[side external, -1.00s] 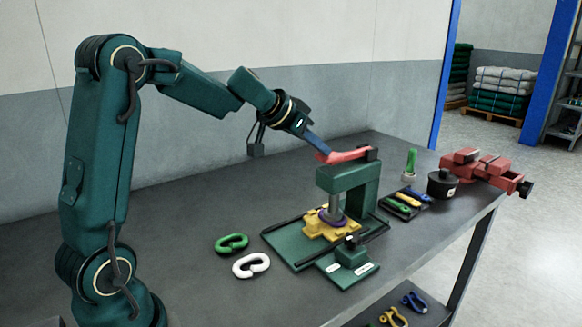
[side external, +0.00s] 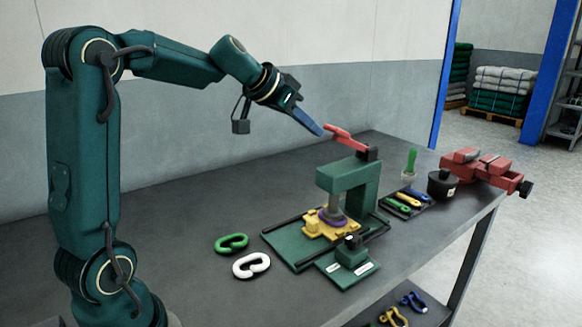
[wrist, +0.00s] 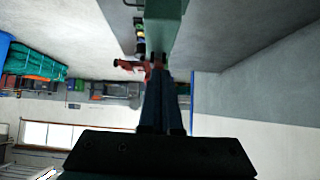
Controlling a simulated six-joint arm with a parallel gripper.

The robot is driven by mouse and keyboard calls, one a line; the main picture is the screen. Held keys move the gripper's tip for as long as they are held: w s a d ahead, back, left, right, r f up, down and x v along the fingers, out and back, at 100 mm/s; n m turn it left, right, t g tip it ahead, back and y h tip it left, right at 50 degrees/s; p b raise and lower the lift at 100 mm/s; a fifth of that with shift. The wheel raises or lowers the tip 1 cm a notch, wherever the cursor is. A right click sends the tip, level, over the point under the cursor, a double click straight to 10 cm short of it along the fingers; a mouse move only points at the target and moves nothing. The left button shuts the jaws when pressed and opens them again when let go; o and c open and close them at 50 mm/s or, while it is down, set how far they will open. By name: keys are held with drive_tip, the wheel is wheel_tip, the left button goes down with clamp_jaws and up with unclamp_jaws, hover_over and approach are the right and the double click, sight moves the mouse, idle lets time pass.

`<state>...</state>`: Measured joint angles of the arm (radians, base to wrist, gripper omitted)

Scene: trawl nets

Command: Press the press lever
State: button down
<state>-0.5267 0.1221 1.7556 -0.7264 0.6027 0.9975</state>
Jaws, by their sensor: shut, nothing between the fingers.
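The red press lever (side external: 350,139) is on top of the green press (side external: 346,180). It is tilted, with its free end raised toward my gripper. My gripper (side external: 319,131) is shut and empty, its blue fingers pointing down and right, with the tips right beside the lever's free end. I cannot tell whether they touch. Below the press head, a grey ram stands over a purple ring (side external: 333,218) on a yellow block (side external: 313,225). The wrist view shows my shut fingers (wrist: 166,78) and part of the green press (wrist: 165,25) beyond them.
A green link (side external: 232,243) and a white link (side external: 251,265) lie left of the press. A tray of coloured tools (side external: 403,204), a black round pot (side external: 441,184) and a red vise (side external: 485,170) stand to its right. The table's left part is clear.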

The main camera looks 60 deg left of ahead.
drive_tip(key=s+r, duration=0.2)
drive_tip(key=s, duration=0.5)
idle(0.7)
drive_tip(key=s+d+f+m+h, duration=0.15)
drive_tip(key=s+d+m, duration=0.3)
drive_tip(key=d, duration=0.85)
drive_tip(key=s+d+f+n+g+y, duration=0.1)
drive_tip(key=s+f+n+g, duration=0.3)
drive_tip(key=s+f, duration=0.5)
drive_tip(key=s, duration=0.3)
drive_tip(key=shift+f, duration=0.3)
drive_tip(key=shift+n+y, duration=0.25)
